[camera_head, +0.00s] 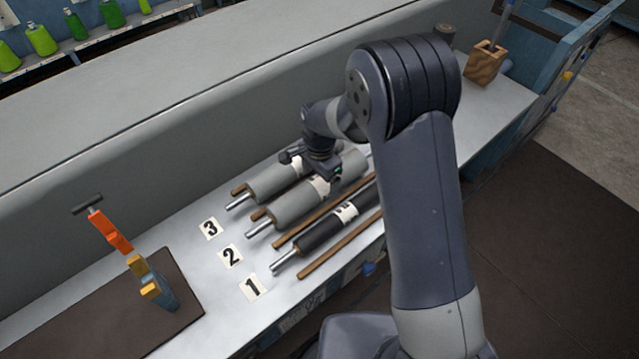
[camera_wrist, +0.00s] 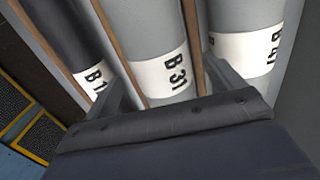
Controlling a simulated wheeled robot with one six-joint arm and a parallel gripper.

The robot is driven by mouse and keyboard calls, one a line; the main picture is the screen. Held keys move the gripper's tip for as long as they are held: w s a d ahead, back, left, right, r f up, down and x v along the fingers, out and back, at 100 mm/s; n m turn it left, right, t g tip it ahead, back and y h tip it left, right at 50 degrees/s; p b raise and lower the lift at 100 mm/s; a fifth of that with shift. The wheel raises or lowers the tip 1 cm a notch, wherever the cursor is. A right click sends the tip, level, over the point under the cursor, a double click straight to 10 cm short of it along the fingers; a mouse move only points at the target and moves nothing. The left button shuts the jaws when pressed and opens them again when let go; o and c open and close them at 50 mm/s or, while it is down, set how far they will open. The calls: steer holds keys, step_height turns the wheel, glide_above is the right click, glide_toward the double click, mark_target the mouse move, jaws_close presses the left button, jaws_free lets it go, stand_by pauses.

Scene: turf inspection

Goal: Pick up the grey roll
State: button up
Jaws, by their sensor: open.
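Two grey rolls with white label bands lie side by side on the bench. The middle grey roll (camera_head: 288,209) is in line with card 2, and the far grey roll (camera_head: 266,182) with card 3. My gripper (camera_head: 330,182) is over the middle roll near its label and partly hides it. In the wrist view the middle roll (camera_wrist: 150,25), marked B31, lies between the open fingers of my gripper (camera_wrist: 175,88); I cannot tell whether they touch it. The far grey roll (camera_wrist: 245,15) is to the right in that view.
A black roll (camera_head: 318,234) lies nearest the front, by card 1 (camera_head: 253,288). Wooden strips (camera_head: 340,243) separate the rolls. A dark mat (camera_head: 125,310) with an orange-handled tool is at the left. A wooden block (camera_head: 484,63) stands at the far right. A grey wall runs behind.

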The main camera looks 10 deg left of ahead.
mark_target(320, 179)
steer(key=shift+f, duration=1.5)
steer(key=shift+w+r, duration=0.1)
steer(key=c, duration=1.8)
